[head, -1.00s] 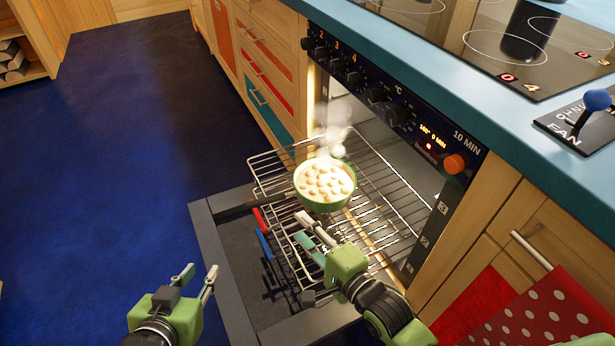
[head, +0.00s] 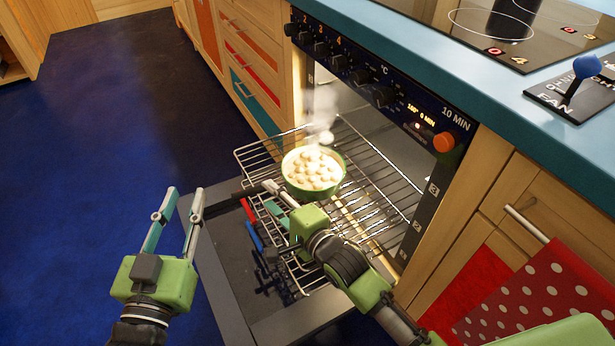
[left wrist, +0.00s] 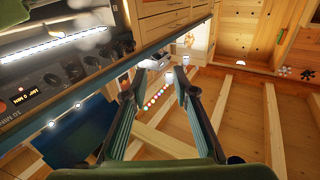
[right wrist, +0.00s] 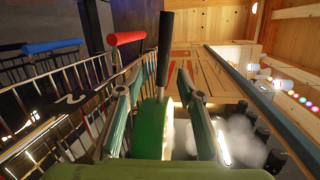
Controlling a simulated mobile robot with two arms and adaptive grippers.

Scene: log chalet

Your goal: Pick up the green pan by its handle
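The green pan (head: 315,187), full of pale round pieces and steaming, sits on the pulled-out oven rack. Its dark handle (head: 226,204) points left in the head view. In the right wrist view the handle (right wrist: 164,50) stands beyond the fingertips, with the green pan side (right wrist: 150,130) nearer. My right gripper (head: 272,198) is open beside the pan, near the handle's base. In its wrist view the fingers (right wrist: 158,82) lie either side of the handle line; contact cannot be told. My left gripper (head: 184,199) is open and empty, left of the oven door.
The wire rack (head: 375,185) extends over the lowered oven door (head: 225,270). Red (head: 248,210) and blue (head: 254,236) grips lie close by. The teal counter (head: 450,75) overhangs on the right, above a dotted red cloth (head: 545,310). The blue floor at left is clear.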

